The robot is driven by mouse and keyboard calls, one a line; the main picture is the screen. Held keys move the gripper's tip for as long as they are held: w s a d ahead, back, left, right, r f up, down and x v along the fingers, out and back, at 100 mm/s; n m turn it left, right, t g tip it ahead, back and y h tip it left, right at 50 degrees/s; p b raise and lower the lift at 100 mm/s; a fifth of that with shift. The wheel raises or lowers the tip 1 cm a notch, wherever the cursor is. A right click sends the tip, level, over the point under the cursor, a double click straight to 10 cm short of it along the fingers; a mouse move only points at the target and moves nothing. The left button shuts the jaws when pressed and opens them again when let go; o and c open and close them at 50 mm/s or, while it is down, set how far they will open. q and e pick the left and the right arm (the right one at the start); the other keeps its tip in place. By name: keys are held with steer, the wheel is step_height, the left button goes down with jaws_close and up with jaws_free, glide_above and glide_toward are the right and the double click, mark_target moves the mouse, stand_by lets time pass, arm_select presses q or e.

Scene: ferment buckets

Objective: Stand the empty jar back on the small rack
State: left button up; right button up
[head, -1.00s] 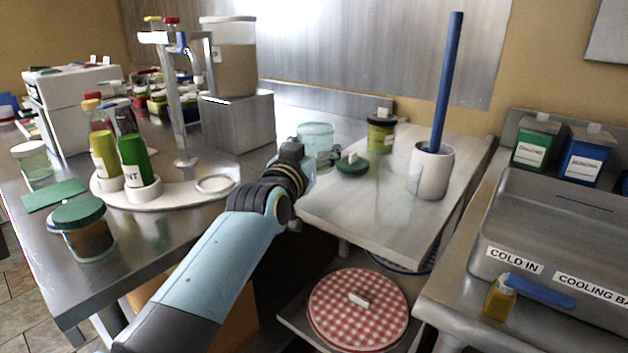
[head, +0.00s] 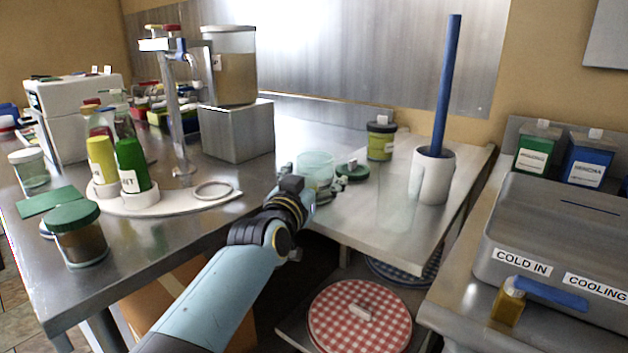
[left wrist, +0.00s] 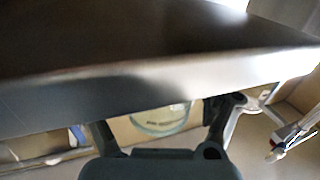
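The empty jar (head: 316,168), clear and pale green, stands upright at the left end of the low metal rack (head: 395,225). My left gripper (head: 312,182) reaches it from the front left, with a finger showing on either side of it. In the left wrist view the fingers (left wrist: 163,118) are spread, and a round glass shape that looks like the jar (left wrist: 158,122) lies between them with gaps at its sides. A dark slab hides the fingertips there. Whether the jar's base fully touches the rack is hidden. My right gripper is out of view.
A dark green lid (head: 353,172) lies just right of the jar. An olive jar (head: 380,142) and a white crock (head: 432,178) with a blue rod stand farther right. The steel table (head: 150,235) at left carries bottles and a green-lidded jar (head: 77,235).

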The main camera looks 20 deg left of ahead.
arm_select(q)
steer(key=shift+r, duration=0.1)
steer(key=s+b, duration=0.2)
steer(key=s, duration=0.9)
steer(key=s+a+f+g, duration=0.1)
steer(key=s+f+g, duration=0.3)
steer(key=f, duration=0.7)
steer(key=s+a+f+g, duration=0.1)
steer(key=s+f, duration=0.5)
steer(key=f, duration=0.6)
steer(key=s+f+g, duration=0.3)
steer(key=s+f, duration=0.2)
steer(key=f, duration=0.6)
steer(key=s+a+f+g, duration=0.4)
steer(key=s+f, duration=0.8)
steer(key=s, duration=0.2)
steer(key=s+a+f+g, duration=0.1)
steer(key=s+a+f, duration=0.1)
steer(key=s, duration=0.6)
steer(key=s+a+f+g+y, duration=0.1)
steer(key=s+a+f+g, duration=0.1)
steer(key=s, duration=0.5)
steer(key=s+a+f+g, duration=0.2)
steer(key=s+f, duration=0.1)
steer(key=s, duration=0.5)
steer(key=shift+s+f+y, duration=0.3)
steer(key=shift+s+f, duration=0.05)
